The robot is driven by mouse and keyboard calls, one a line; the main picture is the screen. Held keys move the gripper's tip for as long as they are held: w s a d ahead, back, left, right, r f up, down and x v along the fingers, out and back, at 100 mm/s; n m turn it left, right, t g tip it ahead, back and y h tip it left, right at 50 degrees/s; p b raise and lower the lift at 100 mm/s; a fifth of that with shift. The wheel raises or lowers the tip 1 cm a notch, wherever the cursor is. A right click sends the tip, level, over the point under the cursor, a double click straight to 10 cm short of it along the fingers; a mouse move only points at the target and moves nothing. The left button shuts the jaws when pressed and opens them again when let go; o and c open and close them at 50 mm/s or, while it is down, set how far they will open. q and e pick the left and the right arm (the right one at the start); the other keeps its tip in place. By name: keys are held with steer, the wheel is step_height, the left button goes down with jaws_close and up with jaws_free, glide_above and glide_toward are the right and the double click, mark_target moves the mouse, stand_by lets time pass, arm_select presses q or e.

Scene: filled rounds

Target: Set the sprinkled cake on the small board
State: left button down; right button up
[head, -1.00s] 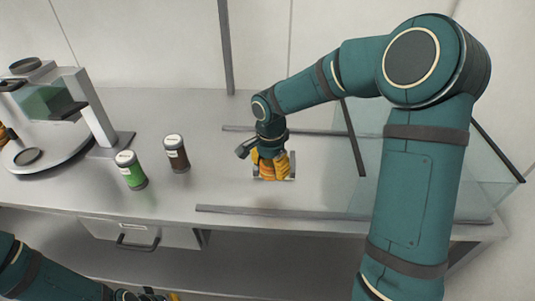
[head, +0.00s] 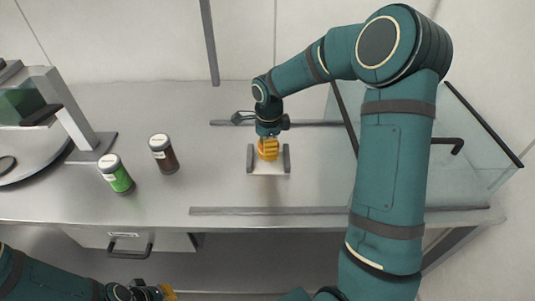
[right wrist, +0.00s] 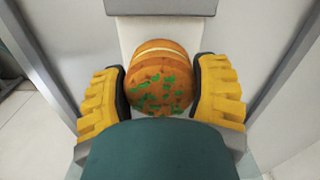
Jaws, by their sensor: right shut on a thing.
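The sprinkled cake (right wrist: 160,86) is round and orange-brown, with green sprinkles and a pale layer. In the right wrist view it sits between the yellow pads of my right gripper (right wrist: 161,92), which is shut on it. In the head view that gripper (head: 268,150) is over the far part of the small board (head: 268,169), a pale plate with dark grey side bars. The cake is hidden there by the fingers. I cannot tell whether it touches the board. My left gripper (head: 155,292) is low at the bottom edge, in front of the counter; its opening is unclear.
A green-filled jar (head: 117,175) and a brown-filled jar (head: 163,155) stand left of the board. A slicer-like machine (head: 50,120) is at far left. Grey rails (head: 270,211) run before and behind the board, and glass panels (head: 480,160) stand at right. Counter between jars and board is clear.

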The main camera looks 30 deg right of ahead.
steer(key=shift+f, duration=1.55)
steer(key=shift+f+b, duration=0.15)
steer(key=shift+b, duration=0.2)
steer(key=o, duration=0.8)
steer(key=shift+w+r+p, duration=0.1)
steer(key=shift+r+p, duration=0.2)
steer(key=shift+r, duration=0.2)
step_height(320, 180, up, 11)
steer(key=shift+d+r+p, duration=0.1)
steer(key=shift+r+p, duration=0.1)
steer(key=shift+p, duration=0.55)
